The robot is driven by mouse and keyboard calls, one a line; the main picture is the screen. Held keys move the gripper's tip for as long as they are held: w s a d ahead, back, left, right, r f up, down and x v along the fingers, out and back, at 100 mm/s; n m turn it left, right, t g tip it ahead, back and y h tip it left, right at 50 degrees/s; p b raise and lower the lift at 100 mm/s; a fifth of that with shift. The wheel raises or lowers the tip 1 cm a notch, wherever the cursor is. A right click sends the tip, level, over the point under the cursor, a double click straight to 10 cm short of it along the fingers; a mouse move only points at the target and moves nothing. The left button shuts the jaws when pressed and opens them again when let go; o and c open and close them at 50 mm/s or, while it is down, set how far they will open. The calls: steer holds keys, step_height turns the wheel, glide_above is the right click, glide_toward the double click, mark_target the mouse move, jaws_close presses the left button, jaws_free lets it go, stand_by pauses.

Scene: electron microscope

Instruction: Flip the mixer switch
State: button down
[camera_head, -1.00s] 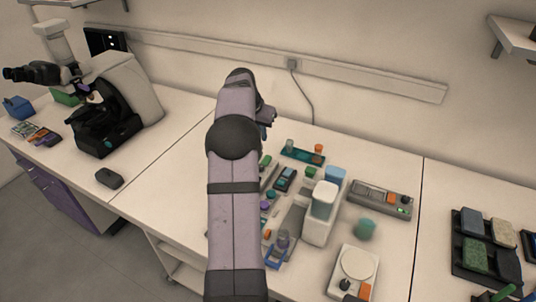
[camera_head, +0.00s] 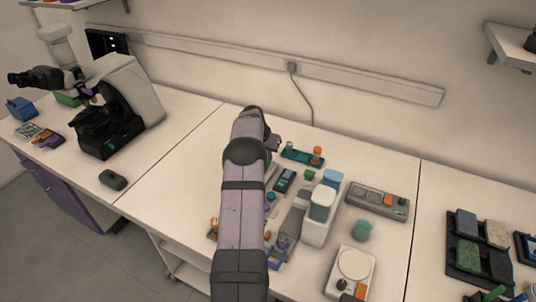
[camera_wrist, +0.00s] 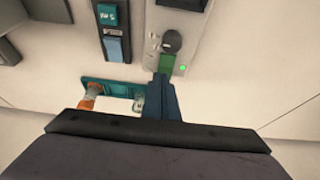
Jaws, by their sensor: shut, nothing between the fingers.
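In the wrist view a narrow pale grey panel (camera_wrist: 184,32) carries a dark round knob, a green switch (camera_wrist: 167,63) and a small lit green light beside it. No label reads clearly, so I cannot confirm this is the mixer. My gripper (camera_wrist: 162,80) is shut and empty, its tips just at the green switch; I cannot tell whether they touch it. The switch's lower edge is hidden by the fingers. In the head view my gripper (camera_head: 273,143) is partly hidden behind my forearm, which also covers most of that panel.
A teal tray (camera_head: 302,157) with small jars stands behind the panel. A dark device with a display (camera_head: 285,180) is beside it. A tall white device (camera_head: 317,215), a grey control box (camera_head: 377,200) and a round-topped plate device (camera_head: 353,268) stand to the right.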

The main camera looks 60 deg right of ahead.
steer(key=shift+d+f, duration=0.2)
steer(key=shift+f, duration=0.45)
